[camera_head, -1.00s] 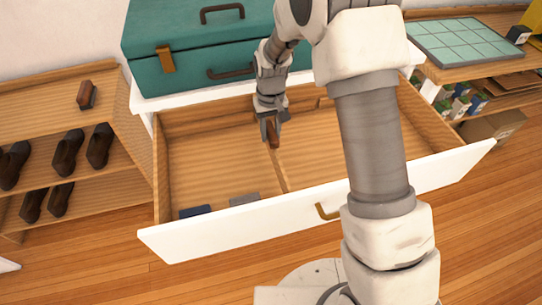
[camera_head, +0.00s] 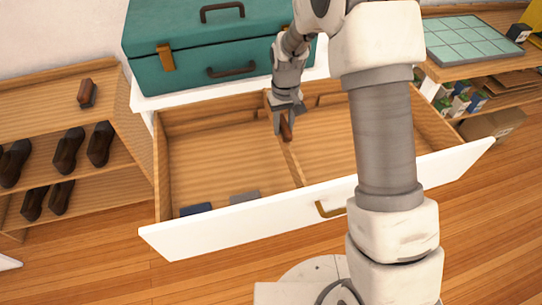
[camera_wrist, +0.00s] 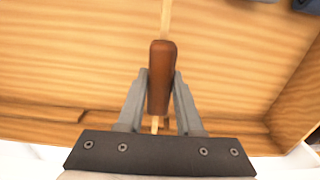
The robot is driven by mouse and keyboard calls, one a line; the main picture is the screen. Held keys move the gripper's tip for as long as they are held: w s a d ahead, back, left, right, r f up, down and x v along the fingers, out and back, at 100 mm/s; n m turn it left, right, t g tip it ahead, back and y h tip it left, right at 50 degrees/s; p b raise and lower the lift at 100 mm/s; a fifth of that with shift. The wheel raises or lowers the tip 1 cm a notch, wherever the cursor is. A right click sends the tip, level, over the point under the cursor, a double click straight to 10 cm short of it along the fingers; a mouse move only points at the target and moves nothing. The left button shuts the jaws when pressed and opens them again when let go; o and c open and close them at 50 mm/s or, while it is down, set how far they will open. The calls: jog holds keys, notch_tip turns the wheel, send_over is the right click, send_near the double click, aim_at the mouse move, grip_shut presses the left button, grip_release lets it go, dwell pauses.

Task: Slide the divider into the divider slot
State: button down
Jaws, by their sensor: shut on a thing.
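The divider (camera_head: 293,165) is a thin wooden strip with a brown handle (camera_head: 286,128) on top. It spans the open drawer (camera_head: 230,218) from back to front, its front end close to the front panel. My gripper (camera_head: 283,124) is shut on the handle near the drawer's back; the wrist view shows both fingers (camera_wrist: 160,95) on either side of the brown handle (camera_wrist: 161,75). The divider strip (camera_wrist: 166,20) runs on beyond it there. I cannot clearly make out the divider slot or whether the divider sits in it; my gripper partly covers the back end.
A teal case (camera_head: 200,50) stands on the cabinet behind the drawer. Two small flat items, dark blue (camera_head: 196,209) and grey (camera_head: 245,198), lie at the drawer's front left. Shelves with shoes (camera_head: 68,150) stand left. The drawer floor is otherwise mostly clear.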

jog(key=w+d, duration=0.2)
jog(key=d, duration=0.7)
jog(key=w+d, duration=0.3)
jog(key=d, duration=0.7)
jog(key=shift+w+d+p, duration=0.3)
jog(key=shift+p, duration=0.05)
dwell(0.4)
dwell(0.9)
jog(key=shift+f+b, duration=0.3)
jog(key=shift+f, duration=0.25)
dwell(1.3)
jog(key=shift+f+b, duration=0.7)
jog(key=shift+f, duration=0.45)
jog(key=shift+f, duration=0.2)
jog(key=shift+f+b, duration=0.7)
jog(key=shift+f, duration=0.2)
jog(key=shift+f, duration=0.1)
